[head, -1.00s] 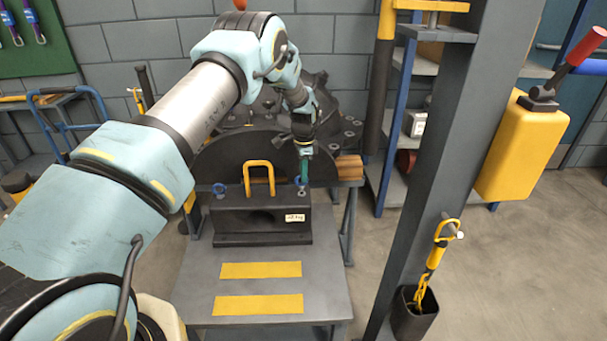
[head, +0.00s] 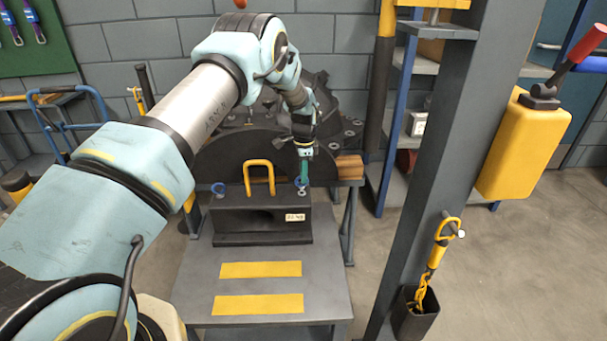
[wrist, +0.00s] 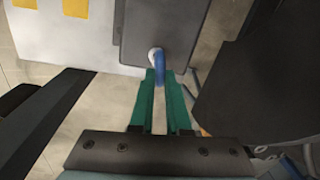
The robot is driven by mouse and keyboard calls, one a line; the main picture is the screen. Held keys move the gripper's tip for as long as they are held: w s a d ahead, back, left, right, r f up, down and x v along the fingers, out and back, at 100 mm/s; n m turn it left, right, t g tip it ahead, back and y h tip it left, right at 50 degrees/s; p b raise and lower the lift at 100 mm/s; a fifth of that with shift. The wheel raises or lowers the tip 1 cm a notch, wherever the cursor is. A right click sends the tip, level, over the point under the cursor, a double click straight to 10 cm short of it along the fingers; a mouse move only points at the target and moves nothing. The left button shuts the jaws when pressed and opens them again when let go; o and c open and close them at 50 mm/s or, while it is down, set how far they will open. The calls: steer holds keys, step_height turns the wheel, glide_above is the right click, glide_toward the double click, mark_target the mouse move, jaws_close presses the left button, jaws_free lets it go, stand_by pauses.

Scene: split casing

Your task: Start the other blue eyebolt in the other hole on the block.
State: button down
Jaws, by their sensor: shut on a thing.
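The dark block (head: 235,222) with a yellow handle (head: 259,166) stands on the grey stand. One blue eyebolt (head: 218,189) sits upright on the block's left end. My gripper (head: 304,173) has green fingers and is over the block's right end.
The grey stand (head: 195,290) has two yellow strips and free room in front of the block. A large dark casing half (head: 225,155) stands close behind. A grey post (head: 440,170) with a yellow box (head: 522,148) rises at the right.

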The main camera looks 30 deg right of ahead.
steer(key=shift+f+b, duration=0.35)
steer(key=shift+f, duration=0.15)
